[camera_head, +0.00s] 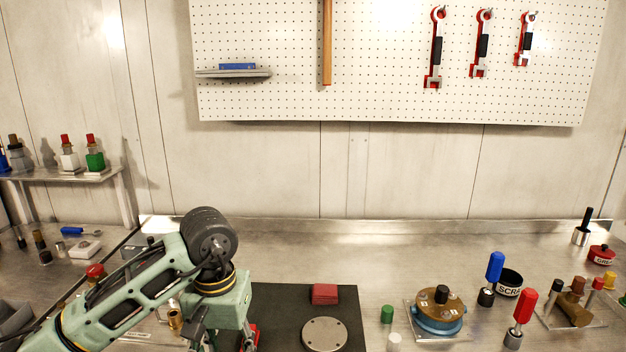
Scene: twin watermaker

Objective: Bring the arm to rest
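My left arm comes in from the lower left and bends downward over the left side of the dark mat (280,300). My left gripper (228,342) is at the bottom edge of the view, mostly hidden by its own wrist and cut off by the frame. I cannot tell whether its fingers are open or shut, or if they hold anything. Something red shows beside it at the mat's left edge. My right arm and gripper are not in view.
The mat bears a red block (324,293) and a round metal plate (324,334). Right of it stand a blue round housing (438,318), a blue-handled tool (494,268), a red-handled tool (525,306) and a black scrap cup (509,281). The back bench strip is clear.

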